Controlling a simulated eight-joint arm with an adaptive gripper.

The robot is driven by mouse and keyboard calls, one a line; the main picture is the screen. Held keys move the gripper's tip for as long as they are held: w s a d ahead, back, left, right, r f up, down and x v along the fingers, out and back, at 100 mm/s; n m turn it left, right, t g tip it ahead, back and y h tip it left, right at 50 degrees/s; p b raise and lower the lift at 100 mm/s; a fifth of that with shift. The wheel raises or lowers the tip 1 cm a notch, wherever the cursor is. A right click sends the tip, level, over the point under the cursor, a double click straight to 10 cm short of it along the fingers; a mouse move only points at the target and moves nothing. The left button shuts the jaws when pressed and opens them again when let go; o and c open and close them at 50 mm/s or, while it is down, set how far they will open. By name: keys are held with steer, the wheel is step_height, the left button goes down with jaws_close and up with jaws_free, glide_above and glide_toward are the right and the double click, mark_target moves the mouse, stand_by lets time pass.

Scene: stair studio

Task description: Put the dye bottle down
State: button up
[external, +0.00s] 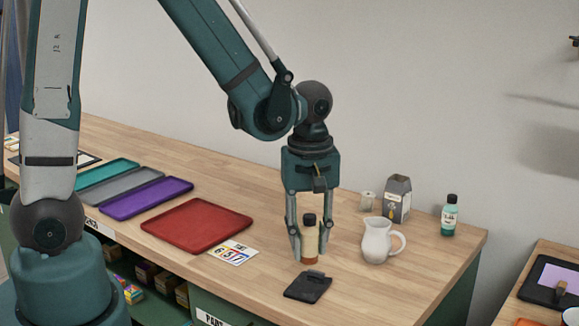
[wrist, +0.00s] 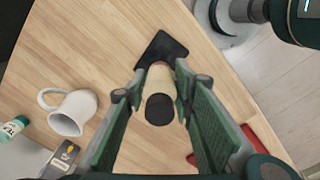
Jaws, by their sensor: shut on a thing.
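The dye bottle (external: 310,248) has a black cap, a pale label and a brownish-orange lower part. It is upright between the fingers of my gripper (external: 309,252), which is shut on it. In the wrist view the bottle's black cap (wrist: 160,109) shows from above between the two green fingers of my gripper (wrist: 160,88). The bottle's base is at or just above the wooden table (external: 250,285); I cannot tell if it touches. The fingers hide its sides.
A black slate-like piece (external: 308,287) lies just in front of the bottle. A white pitcher (external: 377,240) stands close right. A red tray (external: 197,224) and a number card (external: 233,252) lie left.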

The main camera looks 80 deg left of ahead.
mark_target(308, 213)
steer(key=shift+f, duration=0.9)
steer(key=shift+f+b, duration=0.35)
steer(key=shift+f, duration=1.7)
steer(key=shift+f, duration=0.2)
steer(key=o, duration=1)
steer(key=shift+r, duration=0.25)
steer(key=shift+r+p, duration=0.8)
steer(key=shift+r, duration=5.15)
